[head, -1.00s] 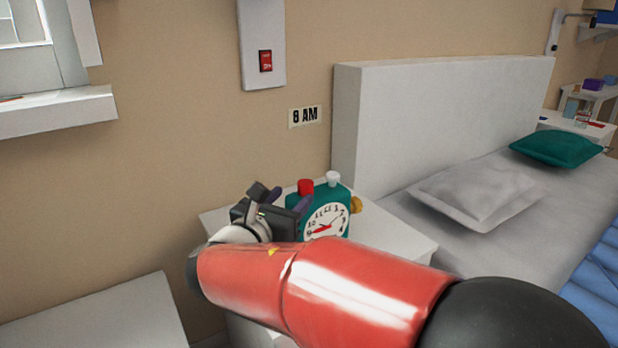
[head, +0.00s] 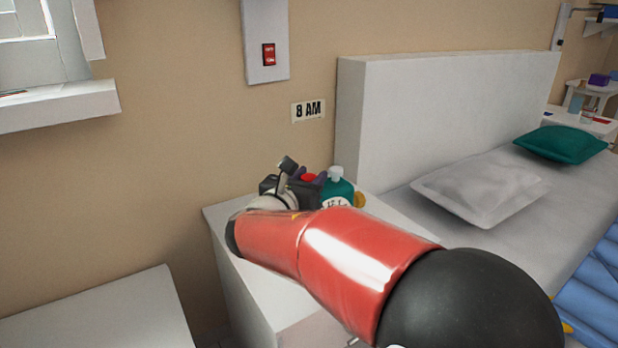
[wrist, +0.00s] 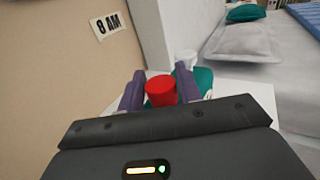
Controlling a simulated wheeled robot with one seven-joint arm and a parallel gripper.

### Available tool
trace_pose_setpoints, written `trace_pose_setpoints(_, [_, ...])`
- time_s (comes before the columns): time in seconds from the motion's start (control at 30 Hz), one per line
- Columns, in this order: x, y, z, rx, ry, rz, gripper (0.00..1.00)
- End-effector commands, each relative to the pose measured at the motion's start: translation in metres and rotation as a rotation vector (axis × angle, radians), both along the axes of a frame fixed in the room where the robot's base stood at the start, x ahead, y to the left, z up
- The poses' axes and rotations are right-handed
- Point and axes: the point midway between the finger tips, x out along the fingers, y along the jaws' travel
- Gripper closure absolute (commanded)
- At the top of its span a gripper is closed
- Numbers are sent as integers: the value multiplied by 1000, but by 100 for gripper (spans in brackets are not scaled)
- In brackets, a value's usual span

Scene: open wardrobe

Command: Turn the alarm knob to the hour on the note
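The note (head: 308,110) on the wall reads "8 AM"; it also shows in the wrist view (wrist: 107,25). The green alarm clock (head: 338,190) stands on the white nightstand (head: 262,290), its dial mostly hidden behind my red arm. Its red knob (head: 309,178) is on top, beside a white knob (head: 336,173). In the wrist view the red knob (wrist: 160,91) sits between the two purple fingers of my gripper (wrist: 159,88). The fingers are apart, one on each side of the knob; a firm hold on it is not visible.
A bed with a white headboard (head: 440,115) and pillows stands to the right. A white wall plate with a red switch (head: 268,54) is above the note. A white surface (head: 105,315) is at lower left. The wall is close behind the nightstand.

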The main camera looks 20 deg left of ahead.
Motion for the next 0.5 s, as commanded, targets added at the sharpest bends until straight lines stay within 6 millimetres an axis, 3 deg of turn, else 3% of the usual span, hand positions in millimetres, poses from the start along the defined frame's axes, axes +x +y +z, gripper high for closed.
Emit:
trace_pose_setpoints(0.03, [0,0,0,0,0,0,72])
trace_pose_setpoints(0.2, [0,0,0,0,0,0,93])
trace_pose_setpoints(0.5, [0,-1,-2,0,-1,51,93])
